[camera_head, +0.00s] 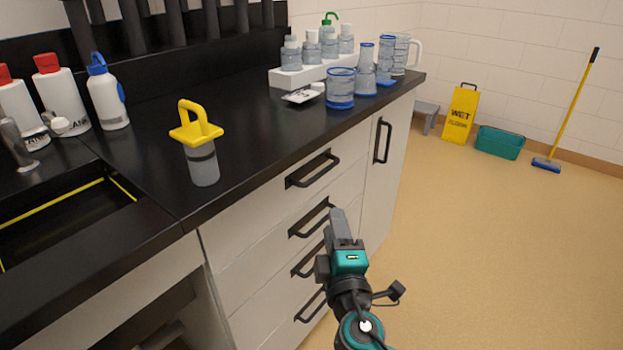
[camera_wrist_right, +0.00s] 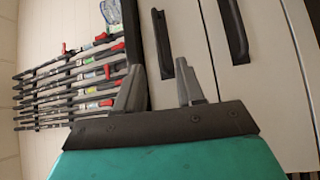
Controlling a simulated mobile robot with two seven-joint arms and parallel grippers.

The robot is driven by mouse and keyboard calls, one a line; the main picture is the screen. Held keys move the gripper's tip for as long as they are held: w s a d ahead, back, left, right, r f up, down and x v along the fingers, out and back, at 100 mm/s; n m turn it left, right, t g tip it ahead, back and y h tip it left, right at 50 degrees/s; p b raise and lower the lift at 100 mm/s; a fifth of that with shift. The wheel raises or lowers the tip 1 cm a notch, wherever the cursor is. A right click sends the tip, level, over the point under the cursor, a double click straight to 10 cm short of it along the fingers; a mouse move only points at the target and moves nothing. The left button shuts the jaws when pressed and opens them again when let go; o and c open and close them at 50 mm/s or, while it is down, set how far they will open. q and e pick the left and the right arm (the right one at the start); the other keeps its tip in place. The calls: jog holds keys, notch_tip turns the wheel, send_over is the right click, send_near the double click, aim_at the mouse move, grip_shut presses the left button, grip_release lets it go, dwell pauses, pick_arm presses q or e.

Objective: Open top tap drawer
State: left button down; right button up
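The top drawer (camera_head: 262,197) is a pale front under the black countertop, and it looks shut. Its black bar handle (camera_head: 313,170) is in plain view in the head view. My right gripper (camera_head: 342,214) is in front of the cabinet, lower than that handle and to its right. In the right wrist view my right gripper (camera_wrist_right: 158,82) has its two grey fingers apart with nothing between them. The top handle (camera_wrist_right: 162,44) shows beyond the gap between the fingers, apart from them. My left gripper is not in view.
More drawers with black handles (camera_head: 310,221) lie below. A cupboard door handle (camera_head: 382,139) is to the right. On the countertop (camera_head: 250,120) stand a yellow-handled container (camera_head: 200,150), bottles (camera_head: 107,92) and blue-rimmed jars (camera_head: 341,88). The floor (camera_head: 500,240) at right is clear.

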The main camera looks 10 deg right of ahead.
jog(key=w+d+r, duration=0.1)
jog(key=w+r, duration=0.1)
jog(key=w, duration=1.1)
jog(key=shift+d, duration=0.25)
jog(key=shift+c, duration=0.5)
grip_shut()
